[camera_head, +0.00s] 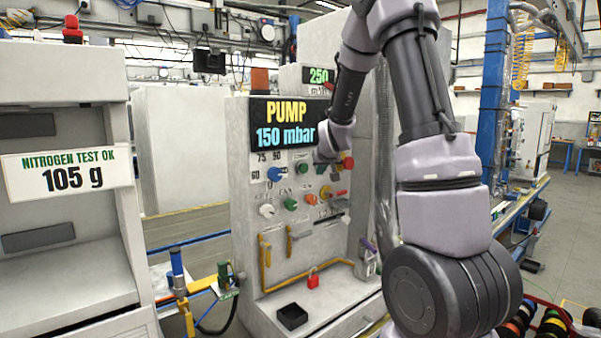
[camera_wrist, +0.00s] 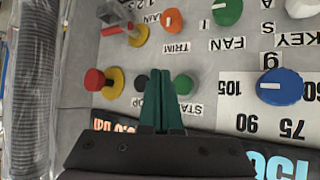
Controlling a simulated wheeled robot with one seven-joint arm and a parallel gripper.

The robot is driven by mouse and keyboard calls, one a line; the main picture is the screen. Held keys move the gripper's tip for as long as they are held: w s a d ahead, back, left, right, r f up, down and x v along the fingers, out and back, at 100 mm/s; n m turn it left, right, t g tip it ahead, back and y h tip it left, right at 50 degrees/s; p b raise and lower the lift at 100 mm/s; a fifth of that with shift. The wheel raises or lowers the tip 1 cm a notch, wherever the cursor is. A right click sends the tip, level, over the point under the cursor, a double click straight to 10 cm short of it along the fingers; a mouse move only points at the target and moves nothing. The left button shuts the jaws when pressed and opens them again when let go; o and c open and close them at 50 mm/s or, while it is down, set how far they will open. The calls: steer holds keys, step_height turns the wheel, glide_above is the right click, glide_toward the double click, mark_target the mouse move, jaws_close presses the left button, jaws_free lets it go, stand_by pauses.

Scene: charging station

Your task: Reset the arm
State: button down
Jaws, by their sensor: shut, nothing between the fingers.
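My arm (camera_head: 420,95) reaches from the right of the head view to the pump panel (camera_head: 245,230), which reads "PUMP 150 mbar". My gripper (camera_head: 322,168) is close to the panel face, just right of a green button (camera_head: 302,167). In the wrist view, which shows the panel upside down, the dark green fingers of my gripper (camera_wrist: 161,75) are together with nothing held. Their tips overlap the area between the green START button (camera_wrist: 183,84) and a dark button (camera_wrist: 140,83). I cannot tell whether the fingertips touch the panel.
A blue dial (camera_wrist: 278,86), a red knob on a yellow base (camera_wrist: 94,80) and several other knobs surround the gripper. A ribbed hose (camera_wrist: 35,75) runs along the panel's side. Below are a yellow pipe (camera_head: 265,265), a red padlock (camera_head: 313,280) and a black tray (camera_head: 292,316).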

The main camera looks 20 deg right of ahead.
steer(key=s+a+r+m+g+y, duration=0.1)
steer(key=s+a+r, duration=0.2)
steer(key=s, duration=0.9)
steer(key=s+a+r+g+y, duration=0.1)
steer(key=s+a+r, duration=0.2)
steer(key=s, duration=0.9)
steer(key=s+a+r+m+g+y, duration=0.1)
steer(key=s+a+r, duration=0.2)
steer(key=s, duration=1)
step_height(320, 180, up, 3)
steer(key=shift+m+y, duration=0.3)
